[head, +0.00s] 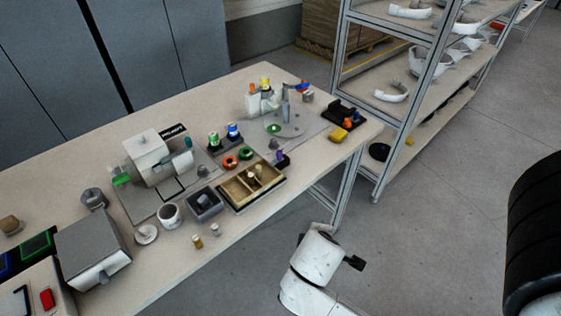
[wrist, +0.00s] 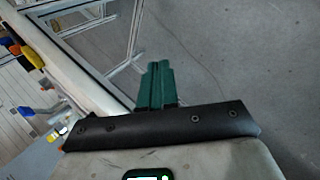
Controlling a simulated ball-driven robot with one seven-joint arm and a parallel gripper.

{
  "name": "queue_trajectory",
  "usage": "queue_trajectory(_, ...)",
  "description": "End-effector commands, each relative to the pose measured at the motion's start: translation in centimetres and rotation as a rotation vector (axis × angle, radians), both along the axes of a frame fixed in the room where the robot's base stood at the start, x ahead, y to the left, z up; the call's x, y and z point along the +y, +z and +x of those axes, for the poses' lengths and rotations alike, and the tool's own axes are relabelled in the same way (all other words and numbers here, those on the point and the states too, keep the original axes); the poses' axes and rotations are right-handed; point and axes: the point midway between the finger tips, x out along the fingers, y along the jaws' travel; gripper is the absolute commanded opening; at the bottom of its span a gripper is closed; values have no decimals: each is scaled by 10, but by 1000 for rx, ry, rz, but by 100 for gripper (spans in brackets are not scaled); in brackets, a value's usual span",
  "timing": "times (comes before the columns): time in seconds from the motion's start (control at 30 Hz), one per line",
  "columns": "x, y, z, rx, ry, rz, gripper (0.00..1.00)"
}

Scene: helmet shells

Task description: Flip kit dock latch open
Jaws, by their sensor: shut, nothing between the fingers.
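My gripper (wrist: 156,85) shows in the wrist view as green fingers, closed together and empty. It is over the grey floor, just off the table's edge, touching nothing. In the head view my white arm is in front of the table, and the fingers are not clearly seen. I cannot tell for sure which part is the kit dock latch. The yellow block also shows in the wrist view (wrist: 31,57), at the left.
The long table (head: 158,280) holds a white machine (head: 150,160), a divided wooden tray (head: 235,194), a dark grey bin (head: 206,206) and a grey box (head: 92,250). A metal shelf rack (head: 408,110) with white shells stands beyond the table's right end. Floor around my arm is clear.

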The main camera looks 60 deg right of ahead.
Motion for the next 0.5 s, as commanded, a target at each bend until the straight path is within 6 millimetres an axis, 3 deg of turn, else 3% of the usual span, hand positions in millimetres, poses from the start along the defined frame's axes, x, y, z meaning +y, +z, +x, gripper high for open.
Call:
queue_trajectory(0.1, -25, 18, 3, 77, 108, -204, 0)
queue_trajectory(0.23, -42, 40, 11, 191, 245, -425, 0)
queue_trajectory(0.5, -46, 79, 40, 522, 571, -854, 0)
